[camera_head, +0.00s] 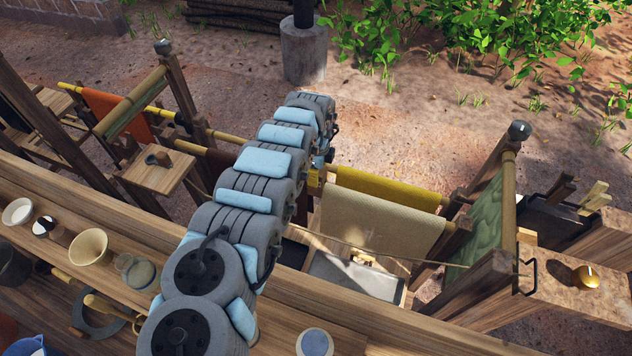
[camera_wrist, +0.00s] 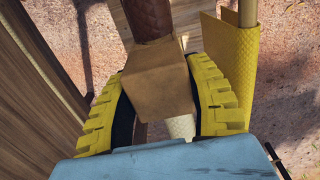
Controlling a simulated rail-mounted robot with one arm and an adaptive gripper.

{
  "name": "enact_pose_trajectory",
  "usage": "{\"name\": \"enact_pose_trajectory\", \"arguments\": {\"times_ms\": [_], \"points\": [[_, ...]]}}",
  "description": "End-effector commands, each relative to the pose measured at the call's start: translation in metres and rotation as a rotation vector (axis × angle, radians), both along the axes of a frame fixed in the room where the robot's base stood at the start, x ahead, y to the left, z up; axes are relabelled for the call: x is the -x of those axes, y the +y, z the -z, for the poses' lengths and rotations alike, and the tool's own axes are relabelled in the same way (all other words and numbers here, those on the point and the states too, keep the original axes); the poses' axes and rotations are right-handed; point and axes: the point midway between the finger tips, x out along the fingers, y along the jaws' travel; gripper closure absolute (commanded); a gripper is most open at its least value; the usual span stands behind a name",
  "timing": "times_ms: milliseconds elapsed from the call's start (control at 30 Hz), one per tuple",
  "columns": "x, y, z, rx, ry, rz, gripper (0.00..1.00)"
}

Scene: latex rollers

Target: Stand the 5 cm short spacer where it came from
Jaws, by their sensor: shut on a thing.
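My gripper (camera_wrist: 160,105) has its yellow ridged fingers on both sides of a tan, square-edged block (camera_wrist: 157,82), which I take to be the short spacer. The block sits tilted between the fingers, and its lower end is partly hidden by them. A dark brown roll (camera_wrist: 147,18) shows right behind the block; I cannot tell whether they touch. In the head view my gripper (camera_head: 316,182) is mostly hidden behind my arm, and the block cannot be made out there. Where the spacer came from cannot be told from these frames.
A yellow sheet on a roller (camera_wrist: 233,60) hangs close to the right finger. It also shows in the head view (camera_head: 385,188), behind a beige sheet (camera_head: 370,222). A small wooden shelf (camera_head: 157,172) stands left. A counter (camera_head: 120,250) with bowls runs across the front.

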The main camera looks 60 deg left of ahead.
Motion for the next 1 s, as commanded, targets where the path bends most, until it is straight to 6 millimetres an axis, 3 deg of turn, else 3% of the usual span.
{"name": "enact_pose_trajectory", "arguments": {"times_ms": [267, 1000], "points": [[0.0, 0.0, -0.006, 0.0, 0.0, 0.0, 0.89], [0.0, 0.0, -0.056, 0.001, 0.001, 0.0, 0.89]]}}
